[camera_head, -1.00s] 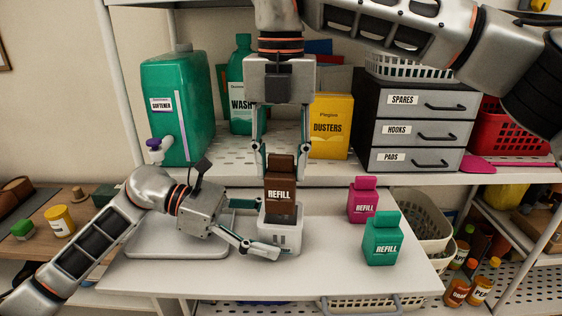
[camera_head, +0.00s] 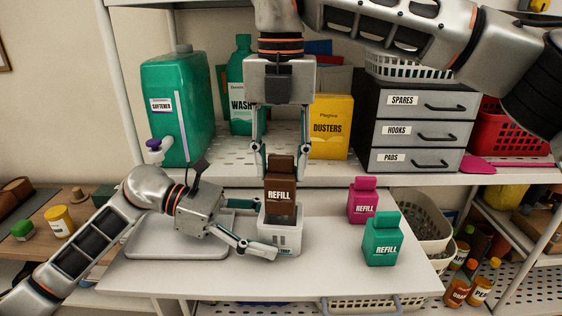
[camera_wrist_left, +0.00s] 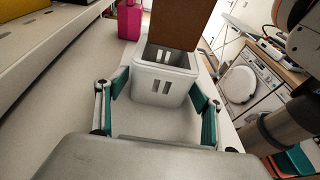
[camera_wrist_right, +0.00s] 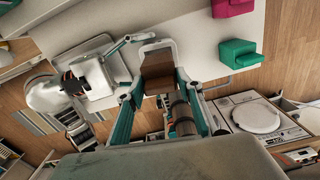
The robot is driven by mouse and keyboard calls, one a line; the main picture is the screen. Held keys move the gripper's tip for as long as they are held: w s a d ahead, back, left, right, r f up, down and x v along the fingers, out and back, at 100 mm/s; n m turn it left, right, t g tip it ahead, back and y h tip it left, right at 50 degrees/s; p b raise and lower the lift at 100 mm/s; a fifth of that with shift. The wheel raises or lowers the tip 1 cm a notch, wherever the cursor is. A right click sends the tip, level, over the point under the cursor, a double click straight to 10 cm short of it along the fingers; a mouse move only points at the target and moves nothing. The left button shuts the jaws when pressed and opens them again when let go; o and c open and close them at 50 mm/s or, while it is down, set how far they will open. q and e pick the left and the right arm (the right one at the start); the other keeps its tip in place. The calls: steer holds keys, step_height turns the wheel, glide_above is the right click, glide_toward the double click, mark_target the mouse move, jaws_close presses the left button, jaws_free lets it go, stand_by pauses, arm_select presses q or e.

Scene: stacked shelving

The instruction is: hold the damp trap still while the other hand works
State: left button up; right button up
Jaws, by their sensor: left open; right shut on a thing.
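The damp trap (camera_head: 285,238) is a white open-topped box with slots, upright on the white worktop. My left gripper (camera_head: 266,229) is open, low at the trap; its fingers lie either side of the box in the left wrist view (camera_wrist_left: 160,92), with visible gaps. A brown refill pack (camera_head: 280,198) stands upright at the trap's mouth; its lower end is partly hidden by the trap. My right gripper (camera_head: 283,170) comes down from above and is shut on the brown refill, which also shows in the right wrist view (camera_wrist_right: 158,78).
A pink refill (camera_head: 363,200) and a green refill (camera_head: 383,240) stand to the right on the worktop. A pale tray (camera_head: 160,245) lies to the left behind my left arm. The softener jug (camera_head: 180,110), dusters box (camera_head: 331,125) and drawer unit (camera_head: 415,130) stand on the shelf behind.

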arm_select(q)
steer(key=shift+v, duration=3.05)
steer(key=o, duration=0.5)
steer(key=shift+o, duration=0.2)
